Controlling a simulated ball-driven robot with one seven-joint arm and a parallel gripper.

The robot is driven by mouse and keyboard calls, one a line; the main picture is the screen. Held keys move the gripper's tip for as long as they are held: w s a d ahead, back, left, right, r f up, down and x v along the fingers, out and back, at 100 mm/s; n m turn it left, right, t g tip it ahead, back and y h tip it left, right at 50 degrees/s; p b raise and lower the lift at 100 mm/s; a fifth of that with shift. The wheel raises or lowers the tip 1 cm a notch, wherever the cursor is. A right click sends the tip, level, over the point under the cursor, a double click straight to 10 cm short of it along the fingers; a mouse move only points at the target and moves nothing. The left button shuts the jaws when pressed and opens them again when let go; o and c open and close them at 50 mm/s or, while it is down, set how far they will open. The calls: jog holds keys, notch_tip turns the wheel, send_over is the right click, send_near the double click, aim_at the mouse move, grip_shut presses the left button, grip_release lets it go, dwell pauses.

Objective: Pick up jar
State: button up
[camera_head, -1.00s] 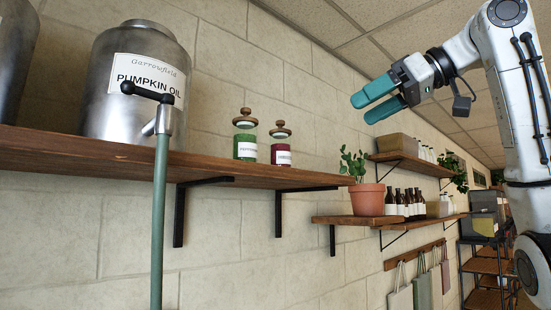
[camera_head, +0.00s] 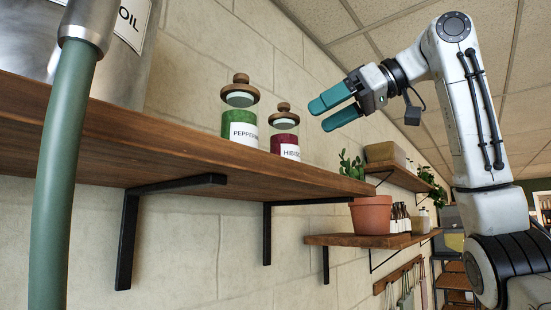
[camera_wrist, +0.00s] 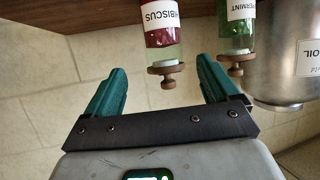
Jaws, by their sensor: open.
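Two glass jars with round wooden lids stand side by side on the upper wooden shelf. The green jar (camera_head: 240,112) has a label starting "PEPPERM". The red jar (camera_head: 285,135), labelled "HIBISCUS", stands to its right, nearer the shelf end. My gripper (camera_head: 318,115) is open and empty, to the right of the red jar and apart from it. The wrist view is upside down. There the red jar (camera_wrist: 161,28) lies ahead between the two teal fingers of my gripper (camera_wrist: 158,85), and the green jar (camera_wrist: 236,35) is beside it, past one finger.
A large metal oil container (camera_head: 140,70) stands at left, with a green hose (camera_head: 65,170) in front. A potted plant (camera_head: 371,214) sits on a lower shelf (camera_head: 350,240). The wall is behind.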

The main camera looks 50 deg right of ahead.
aim_at(283, 119)
jog(key=x, duration=0.4)
jog(key=shift+w+a+p, duration=0.1)
jog(key=shift+w+p, duration=0.25)
jog(key=shift+p, duration=0.05)
jog(key=p+x, duration=0.1)
jog(key=x, duration=0.1)
jog(key=p+x, duration=0.1)
jog(key=x, duration=0.1)
jog(key=shift+w+a+r, duration=0.1)
jog(key=shift+w+a, duration=0.2)
jog(key=shift+w+a+f, duration=0.1)
jog(key=shift+w+f, duration=0.15)
jog(key=shift+w, duration=0.05)
jog(key=c, duration=1.3)
jog(key=shift+r, duration=0.1)
jog(key=shift+r, duration=0.45)
notch_tip(283, 119, up, 2)
jog(key=shift+a+r, duration=0.1)
jog(key=shift+r, duration=0.1)
jog(key=r+v, duration=0.1)
jog(key=v, duration=0.4)
jog(key=a+r+v, duration=0.1)
jog(key=v, duration=0.5)
jog(key=w+r+v, duration=0.1)
jog(key=v, duration=0.4)
jog(key=shift+s+r, duration=0.25)
jog(key=shift+s, duration=0.1)
